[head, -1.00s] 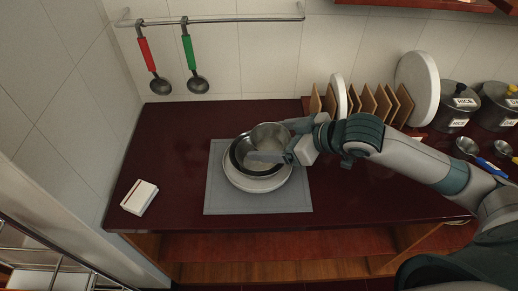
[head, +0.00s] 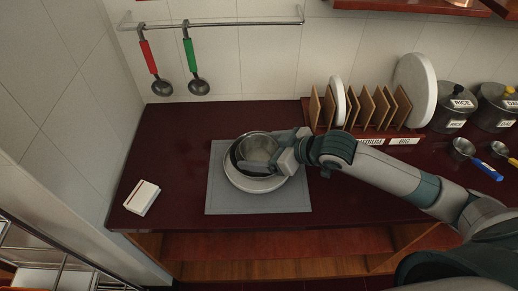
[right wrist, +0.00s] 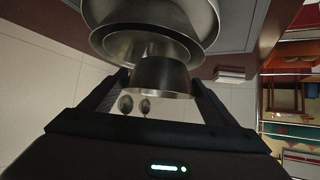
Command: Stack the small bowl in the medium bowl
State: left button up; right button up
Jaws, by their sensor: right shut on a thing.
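The small metal bowl (head: 259,147) is at the right gripper, over the mouth of the medium bowl (head: 234,157). The medium bowl shows as a dark rim on the left, and it stands on a pale round plate (head: 252,184). My right gripper (head: 281,157) comes in from the right and is shut on the small bowl. In the right wrist view the small bowl (right wrist: 162,76) is between the fingers, with the medium bowl (right wrist: 125,45) behind it. I cannot tell whether the two bowls touch. My left gripper is not in view.
A grey mat (head: 225,205) lies under the plate. A white box-like item (head: 142,197) is at the counter's left. A plate rack (head: 365,108) and lidded pots (head: 453,108) stand at the right back. Two ladles (head: 160,87) hang on the wall. The counter around the mat's left is clear.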

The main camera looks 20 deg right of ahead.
jog(key=shift+f, duration=0.25)
jog(key=shift+f, duration=0.6)
jog(key=o, duration=1.1)
jog(key=shift+r, duration=0.1)
jog(key=shift+r, duration=0.5)
jog(key=shift+s+d+r, duration=0.15)
jog(key=shift+s+d, duration=0.1)
jog(key=shift+b+v, duration=1.35)
jog(key=shift+v, duration=4.3)
